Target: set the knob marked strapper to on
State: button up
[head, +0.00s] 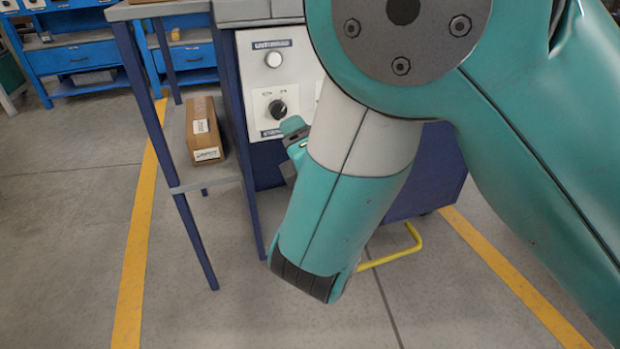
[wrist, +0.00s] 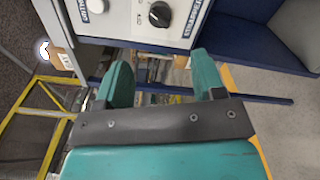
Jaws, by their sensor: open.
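The black knob (head: 278,109) sits on the lower plate of a pale control panel, above a blue label that seems to read strapper and is partly hidden by my arm in the head view. In the wrist view the black knob (wrist: 159,14) is near the top edge, with the strapper label (wrist: 192,20) to its right. I cannot tell its setting for sure. My gripper (wrist: 162,80) is open and empty, its two teal fingers apart from the knob. In the head view only part of it shows, just right of and below the knob.
A pale knob (head: 273,59) with its own blue label is above the black one. A cardboard box (head: 204,130) lies on a shelf left of the panel. A yellow bar (head: 395,252) is low behind my arm. Grey floor is clear at the front left.

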jog(key=shift+b+v, duration=2.1)
jog(key=shift+v, duration=0.7)
jog(key=shift+r, duration=0.1)
